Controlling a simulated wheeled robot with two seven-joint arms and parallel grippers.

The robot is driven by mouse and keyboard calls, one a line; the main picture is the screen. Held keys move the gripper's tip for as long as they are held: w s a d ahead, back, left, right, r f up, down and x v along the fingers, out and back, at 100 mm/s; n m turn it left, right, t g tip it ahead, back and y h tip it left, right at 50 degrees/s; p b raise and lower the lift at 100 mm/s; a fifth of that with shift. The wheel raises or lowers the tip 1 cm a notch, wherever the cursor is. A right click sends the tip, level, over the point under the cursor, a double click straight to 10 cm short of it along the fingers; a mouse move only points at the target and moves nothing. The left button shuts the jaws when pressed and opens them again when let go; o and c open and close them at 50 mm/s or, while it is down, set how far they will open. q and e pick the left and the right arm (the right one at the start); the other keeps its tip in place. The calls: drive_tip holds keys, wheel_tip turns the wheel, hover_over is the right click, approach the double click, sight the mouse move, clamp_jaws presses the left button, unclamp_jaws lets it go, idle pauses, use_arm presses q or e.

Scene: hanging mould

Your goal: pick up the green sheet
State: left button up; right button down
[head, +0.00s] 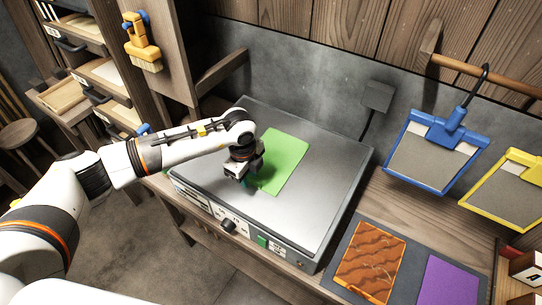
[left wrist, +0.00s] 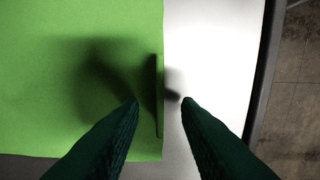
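The green sheet (head: 284,163) lies flat on the grey metal top of a box-shaped appliance. In the left wrist view the green sheet (left wrist: 70,60) fills the left side, with its straight edge running down the middle. My left gripper (head: 247,178) is over the sheet's near left edge, pointing down. In the left wrist view its two dark fingers (left wrist: 160,99) are apart, one over the sheet and one over the bare metal. Nothing is held. Whether the fingertips touch the surface, I cannot tell.
The metal appliance (head: 335,165) has knobs and a green switch on its front. To its right lie an orange-brown patterned sheet (head: 370,262) and a purple sheet (head: 447,282) on a dark mat. A blue frame (head: 436,150) and a yellow frame (head: 507,193) hang at right.

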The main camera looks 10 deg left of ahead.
use_arm(q)
drive_tip(key=shift+f, duration=0.25)
clamp_jaws()
drive_tip(key=shift+r, duration=0.15)
wheel_tip(320, 180, up, 10)
drive_tip(key=b, duration=0.3)
